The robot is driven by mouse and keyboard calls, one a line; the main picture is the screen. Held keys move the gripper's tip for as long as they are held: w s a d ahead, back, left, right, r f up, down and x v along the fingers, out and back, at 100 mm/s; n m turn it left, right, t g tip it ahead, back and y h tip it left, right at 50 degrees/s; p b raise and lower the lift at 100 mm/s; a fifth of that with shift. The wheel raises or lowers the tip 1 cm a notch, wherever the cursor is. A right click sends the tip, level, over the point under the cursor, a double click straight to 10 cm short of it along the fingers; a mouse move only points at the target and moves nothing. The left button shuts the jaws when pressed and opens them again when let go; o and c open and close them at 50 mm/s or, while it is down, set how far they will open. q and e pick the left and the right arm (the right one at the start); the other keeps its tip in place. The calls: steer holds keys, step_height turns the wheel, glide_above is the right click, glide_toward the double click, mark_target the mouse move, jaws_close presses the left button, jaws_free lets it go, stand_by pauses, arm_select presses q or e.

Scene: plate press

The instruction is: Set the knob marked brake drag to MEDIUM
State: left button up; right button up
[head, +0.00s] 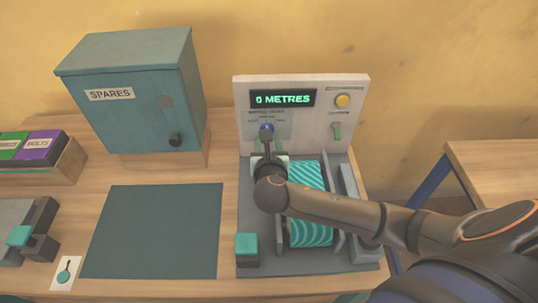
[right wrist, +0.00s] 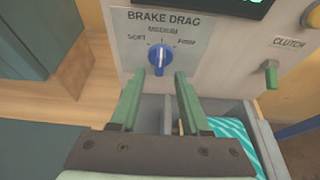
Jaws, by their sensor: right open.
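The blue brake drag knob (right wrist: 160,58) is on the upright panel under the words BRAKE DRAG, with SOFT on the left, MEDIUM at the top and FIRM on the right. Its white line looks about upright, towards MEDIUM. In the head view the knob (head: 266,128) shows just past my right gripper (head: 267,142). In the right wrist view my right gripper (right wrist: 158,76) is open, its two green fingers just below and either side of the knob, with nothing between them. My left gripper is not in view.
The panel (head: 355,108) also carries a display (head: 283,99) reading 0 METRES, a yellow button (head: 343,100) and a green clutch lever (head: 337,131). A teal-striped roll (head: 310,232) lies below my right arm. A SPARES cabinet (head: 135,115) and a dark mat (head: 152,230) are left.

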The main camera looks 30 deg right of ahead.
steer(key=v, duration=0.9)
steer(key=shift+s, duration=0.1)
